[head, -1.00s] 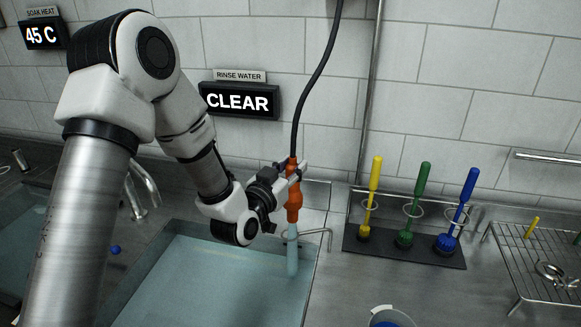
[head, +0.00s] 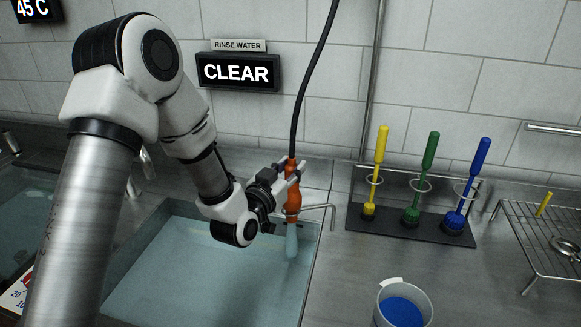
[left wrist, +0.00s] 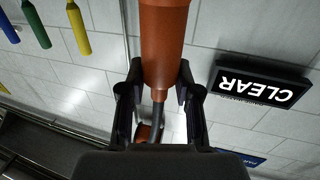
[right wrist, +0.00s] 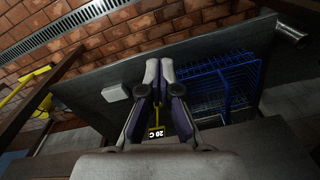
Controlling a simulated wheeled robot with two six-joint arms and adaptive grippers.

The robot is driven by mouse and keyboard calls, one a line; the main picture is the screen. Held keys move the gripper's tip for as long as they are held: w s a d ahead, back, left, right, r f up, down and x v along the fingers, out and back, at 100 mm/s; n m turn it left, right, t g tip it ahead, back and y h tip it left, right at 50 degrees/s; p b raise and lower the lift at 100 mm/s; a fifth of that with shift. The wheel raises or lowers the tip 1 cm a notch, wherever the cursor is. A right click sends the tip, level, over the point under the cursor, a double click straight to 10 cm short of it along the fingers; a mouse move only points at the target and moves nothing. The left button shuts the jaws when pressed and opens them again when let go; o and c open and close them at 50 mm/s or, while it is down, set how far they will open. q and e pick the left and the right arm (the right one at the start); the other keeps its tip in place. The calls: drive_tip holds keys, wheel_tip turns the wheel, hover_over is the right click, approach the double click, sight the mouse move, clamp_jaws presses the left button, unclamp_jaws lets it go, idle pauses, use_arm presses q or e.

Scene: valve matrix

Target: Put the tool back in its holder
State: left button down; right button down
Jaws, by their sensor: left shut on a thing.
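The tool is an orange hand piece (head: 293,203) with a pale blue lower end (head: 292,242), hanging upright on a black hose over the sink's right side. My left gripper (head: 290,178) is shut on its upper orange part, which fills the space between the fingers (left wrist: 160,95) in the left wrist view. A thin bent metal bracket (head: 322,207), seemingly the holder, stands at the sink's right edge. The orange part is level with its bar in the head view; I cannot tell whether the bracket is around or beside it. My right gripper (right wrist: 158,72) is shut and empty.
The sink (head: 170,275) holds bluish water. Yellow (head: 380,160), green (head: 425,165) and blue (head: 475,180) brushes stand in a rack at the right. A cup with blue contents (head: 403,305) is in front, and a wire rack (head: 535,245) is far right.

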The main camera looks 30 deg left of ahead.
idle(0.3)
use_arm(q)
drive_tip(key=shift+f+b, duration=0.5)
drive_tip(key=shift+b, duration=0.05)
drive_tip(key=c, duration=0.7)
unclamp_jaws()
drive_tip(key=shift+s, duration=0.15)
drive_tip(key=s, duration=0.7)
drive_tip(key=shift+s+a, duration=0.1)
drive_tip(key=shift+s, duration=0.05)
drive_tip(key=shift+r, duration=0.1)
